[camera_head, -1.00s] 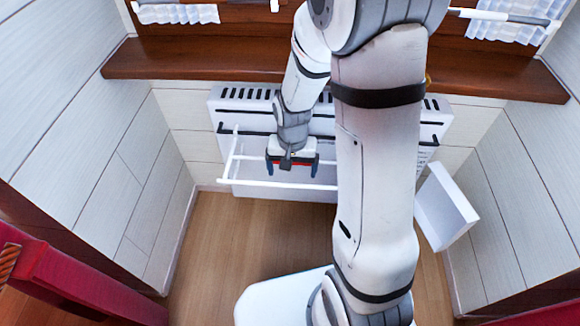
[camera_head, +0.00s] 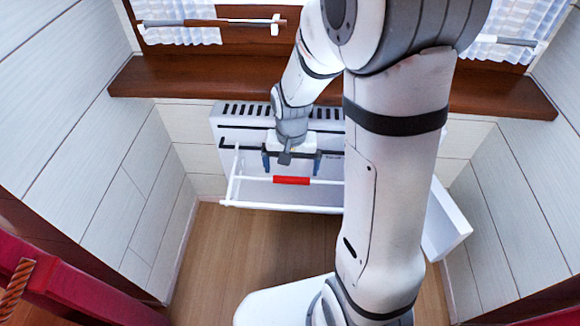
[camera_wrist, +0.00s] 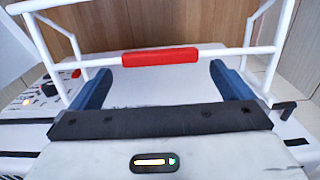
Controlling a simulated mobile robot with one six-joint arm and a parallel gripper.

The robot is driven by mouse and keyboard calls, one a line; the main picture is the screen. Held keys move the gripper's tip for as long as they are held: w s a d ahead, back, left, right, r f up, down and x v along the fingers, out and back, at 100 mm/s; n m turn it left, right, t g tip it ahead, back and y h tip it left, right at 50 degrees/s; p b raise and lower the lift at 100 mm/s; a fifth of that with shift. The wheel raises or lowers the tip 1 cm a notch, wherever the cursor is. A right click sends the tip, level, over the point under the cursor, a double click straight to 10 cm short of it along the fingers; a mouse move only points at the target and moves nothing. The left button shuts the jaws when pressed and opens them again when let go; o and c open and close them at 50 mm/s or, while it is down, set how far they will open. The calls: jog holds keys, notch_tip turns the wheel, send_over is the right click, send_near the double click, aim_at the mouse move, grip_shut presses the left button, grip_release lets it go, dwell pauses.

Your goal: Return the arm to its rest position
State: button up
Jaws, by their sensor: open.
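My gripper (camera_head: 291,164) is open and empty, pointing down in front of a white wall heater. Its two blue fingers also show spread apart in the wrist view (camera_wrist: 172,80). A white rail (camera_head: 262,205) on the heater's front carries a red grip (camera_head: 291,180). In the wrist view the red grip (camera_wrist: 160,57) lies just beyond the fingertips, with nothing between the fingers. My arm's large links cover the heater's right part in the head view.
The heater (camera_head: 232,133) hangs under a dark wooden sill (camera_head: 190,78). A white panel or box (camera_head: 445,222) stands at its right. White plank walls close both sides. A red piece of furniture (camera_head: 80,285) is at lower left. Bare wooden floor (camera_head: 235,245) lies below.

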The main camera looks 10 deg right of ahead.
jog(key=s+r+n+t+p, duration=0.1)
jog(key=s+r+p, duration=0.3)
jog(key=r+p, duration=0.5)
jog(key=s+d+r+n+p, duration=0.1)
jog(key=s+r+p, duration=0.3)
jog(key=r+p, duration=0.6)
jog(key=s+d+r+n+t+p, duration=0.1)
jog(key=s+r+p, duration=0.3)
jog(key=r, duration=2)
jog(key=p, duration=0.5)
jog(key=shift+s+d+r+n+t, duration=0.2)
jog(key=shift+s+r+n+t, duration=0.05)
jog(key=shift+s+n+t, duration=0.05)
jog(key=shift+c, duration=0.2)
